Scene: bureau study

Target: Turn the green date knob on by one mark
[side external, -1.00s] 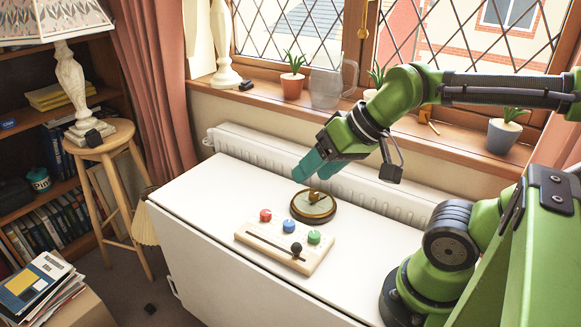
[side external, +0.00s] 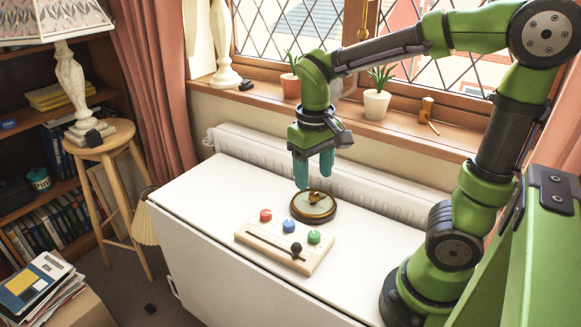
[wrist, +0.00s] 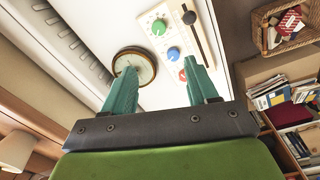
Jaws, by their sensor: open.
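The green knob (side external: 314,237) is a round button-like knob at the right end of a cream control panel (side external: 268,242) on the white table. In the wrist view the green knob (wrist: 158,27) shows beyond my fingers, and nothing touches it. My gripper (side external: 313,176) is open and empty, its teal fingers pointing down above the back of a round, brass-rimmed dial (side external: 298,214) behind the panel. In the wrist view my gripper (wrist: 162,72) has its fingers well apart. The marks around the green knob are too small to read.
The panel also carries a red knob (side external: 265,215), a blue knob (side external: 288,226) and a black-knobbed slider (side external: 296,248). A radiator (side external: 250,150) and a windowsill with plants stand behind the table. The left part of the white tabletop (side external: 210,185) is clear.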

